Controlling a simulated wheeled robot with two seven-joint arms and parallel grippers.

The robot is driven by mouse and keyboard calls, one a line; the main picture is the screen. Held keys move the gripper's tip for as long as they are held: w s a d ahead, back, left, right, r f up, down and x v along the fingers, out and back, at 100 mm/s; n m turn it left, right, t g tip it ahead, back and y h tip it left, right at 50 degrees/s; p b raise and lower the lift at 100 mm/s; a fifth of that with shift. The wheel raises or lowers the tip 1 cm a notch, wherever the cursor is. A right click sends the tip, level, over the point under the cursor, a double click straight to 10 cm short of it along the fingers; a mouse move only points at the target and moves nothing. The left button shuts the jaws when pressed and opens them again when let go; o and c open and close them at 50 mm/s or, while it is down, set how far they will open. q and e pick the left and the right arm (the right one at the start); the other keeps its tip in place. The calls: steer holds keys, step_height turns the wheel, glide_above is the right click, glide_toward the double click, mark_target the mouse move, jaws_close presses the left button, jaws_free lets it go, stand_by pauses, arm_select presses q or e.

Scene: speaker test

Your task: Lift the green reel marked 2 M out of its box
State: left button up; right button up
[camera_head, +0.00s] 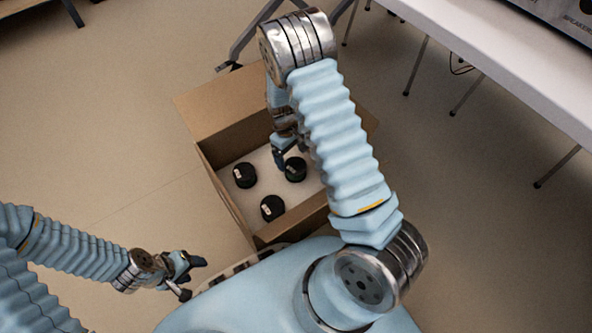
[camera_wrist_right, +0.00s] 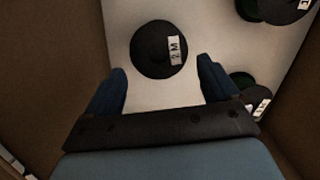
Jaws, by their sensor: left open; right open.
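The reel marked 2 M (camera_wrist_right: 158,50) is dark and round on top with a white label; it stands on the pale floor of the cardboard box. In the head view the reel nearest my right gripper (camera_head: 295,168) appears to be this one, but its label is unreadable there. My right gripper (camera_head: 284,156) is inside the box, open and empty. In the right wrist view its two blue fingertips (camera_wrist_right: 162,84) are spread to either side, just short of the reel. My left gripper (camera_head: 192,278) is open and empty, outside the box at the lower left.
The open cardboard box (camera_head: 222,200) has a raised flap at the back. Two other dark reels (camera_head: 244,175) (camera_head: 272,208) stand in it, with green edges showing in the right wrist view (camera_wrist_right: 262,12). A white table (camera_head: 500,50) stands at upper right. Floor left of the box is clear.

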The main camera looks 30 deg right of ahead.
mark_target(295, 165)
steer(key=f, duration=0.2)
steer(key=s+f+b, duration=0.1)
steer(key=f, duration=0.2)
steer(key=shift+s+d+f, duration=0.25)
steer(key=shift+s+f, duration=0.1)
steer(key=shift+c, duration=0.5)
steer(key=c, duration=0.8)
steer(key=shift+r, duration=0.15)
step_height(295, 165, up, 10)
steer(key=shift+f+p, duration=0.1)
steer(key=shift+p, duration=1)
